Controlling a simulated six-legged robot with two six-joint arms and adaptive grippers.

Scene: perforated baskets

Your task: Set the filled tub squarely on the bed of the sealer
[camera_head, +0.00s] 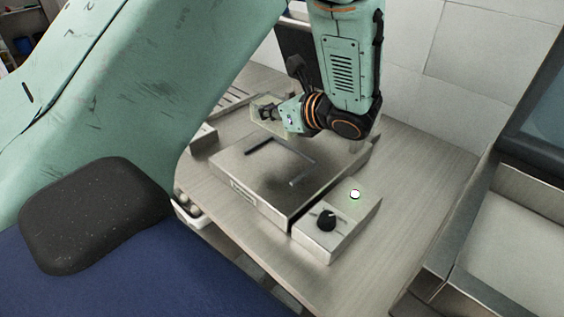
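The sealer (237,172) is a low metal box on the bench, with a flat bed carrying a dark bar and a short pale bar. Its control box, with a black knob (326,221) and a lit round button (355,194), is at the right. My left gripper (268,112) is above the far left side of the sealer, pointing left. A small pale, box-like shape (258,101) shows at its fingertips. It may be the tub, but its contents and any grip on it are too small to tell. My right gripper is not in view.
The wooden bench (410,190) is clear right of the sealer. A metal-edged basin or tray (505,240) stands at the right. A slatted metal piece (228,103) lies behind the sealer at the left. A white container (195,213) sits below the bench's left edge.

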